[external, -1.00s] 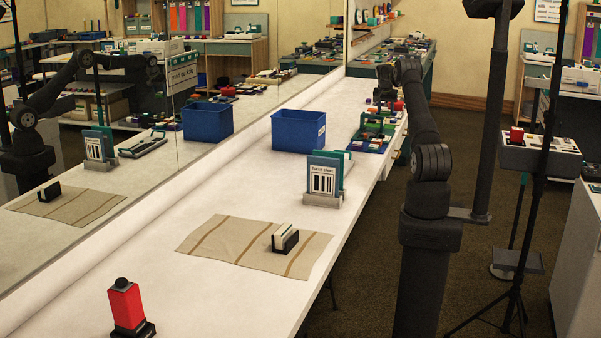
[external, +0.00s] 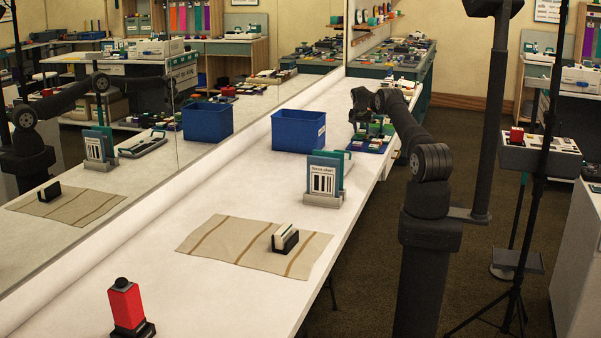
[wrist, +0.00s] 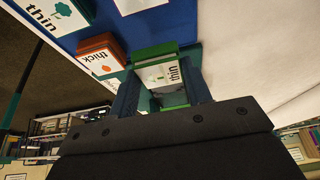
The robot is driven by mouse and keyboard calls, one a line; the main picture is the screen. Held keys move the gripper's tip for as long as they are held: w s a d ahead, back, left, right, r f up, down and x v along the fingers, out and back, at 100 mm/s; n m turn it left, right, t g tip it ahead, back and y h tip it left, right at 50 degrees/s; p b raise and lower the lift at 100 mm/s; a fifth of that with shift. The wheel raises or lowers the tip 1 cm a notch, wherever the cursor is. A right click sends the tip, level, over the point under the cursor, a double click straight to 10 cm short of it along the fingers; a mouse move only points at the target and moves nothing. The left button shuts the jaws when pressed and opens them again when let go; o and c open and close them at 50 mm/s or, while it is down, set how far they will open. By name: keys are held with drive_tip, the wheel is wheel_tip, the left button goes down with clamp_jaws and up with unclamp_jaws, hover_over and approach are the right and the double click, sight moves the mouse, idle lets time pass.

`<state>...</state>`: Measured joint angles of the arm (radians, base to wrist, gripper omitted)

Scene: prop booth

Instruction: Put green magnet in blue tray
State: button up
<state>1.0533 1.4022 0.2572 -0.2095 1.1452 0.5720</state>
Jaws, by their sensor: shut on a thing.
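My gripper (external: 362,120) is at the far end of the white table, over or beside a flat blue board of small blocks (external: 366,146).
An orange "thick" block (wrist: 102,53) is close left of the held magnet. A holder with cards (external: 323,180) stands nearer on the table. A striped cloth (external: 225,240) bears a black holder (external: 285,238). A red post (external: 127,304) stands in front. A mirror runs along the left.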

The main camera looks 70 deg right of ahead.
sight(361, 133)
drive_tip(key=shift+w+f, duration=0.1)
drive_tip(key=shift+f, duration=1.95)
drive_tip(key=shift+f, duration=0.15)
drive_tip(key=o, duration=1)
drive_tip(key=v, duration=1.2)
